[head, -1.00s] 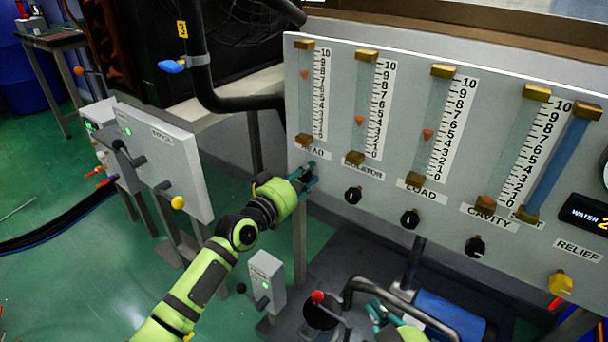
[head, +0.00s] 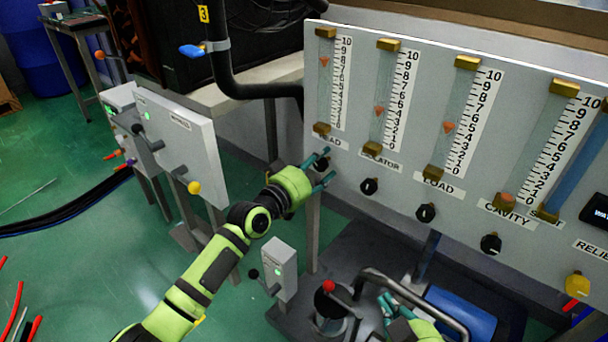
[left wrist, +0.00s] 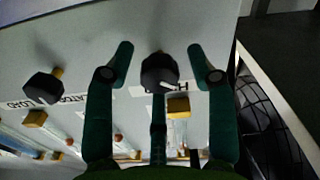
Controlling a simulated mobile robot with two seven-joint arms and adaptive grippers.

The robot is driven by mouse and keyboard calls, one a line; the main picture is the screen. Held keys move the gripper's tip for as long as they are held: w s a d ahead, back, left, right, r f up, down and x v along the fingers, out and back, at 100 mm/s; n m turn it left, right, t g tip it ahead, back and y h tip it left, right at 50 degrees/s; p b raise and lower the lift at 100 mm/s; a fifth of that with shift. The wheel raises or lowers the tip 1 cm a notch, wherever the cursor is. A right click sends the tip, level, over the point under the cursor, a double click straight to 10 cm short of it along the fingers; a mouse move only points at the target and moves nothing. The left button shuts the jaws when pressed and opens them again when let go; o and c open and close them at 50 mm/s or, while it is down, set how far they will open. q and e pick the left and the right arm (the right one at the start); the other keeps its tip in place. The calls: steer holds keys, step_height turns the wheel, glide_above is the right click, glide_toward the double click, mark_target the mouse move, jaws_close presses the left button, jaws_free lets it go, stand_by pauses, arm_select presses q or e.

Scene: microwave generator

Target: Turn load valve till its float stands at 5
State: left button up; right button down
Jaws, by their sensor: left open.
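The load float (head: 448,127), a small red piece, stands at about 4 to 5 in the LOAD tube on the gauge panel. The black load knob (head: 426,212) sits below the LOAD label (head: 440,184), with no gripper at it. My left gripper (head: 325,178) is at the leftmost black knob (head: 322,163), under the HEAD gauge. In the left wrist view, that knob (left wrist: 160,72) lies between the open fingers (left wrist: 165,66), with gaps on both sides. My right gripper (head: 388,303) shows only partly at the bottom; its opening is unclear.
The circulator knob (head: 369,186) stands between the left gripper and the load knob. The cavity knob (head: 491,243) and yellow relief knob (head: 577,285) are further right. A curved dark pipe (head: 410,295) and blue cylinder (head: 462,312) lie below the panel.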

arm_select(q)
steer(key=v, duration=1.1)
steer(key=shift+a, duration=0.15)
steer(key=shift+s, duration=0.15)
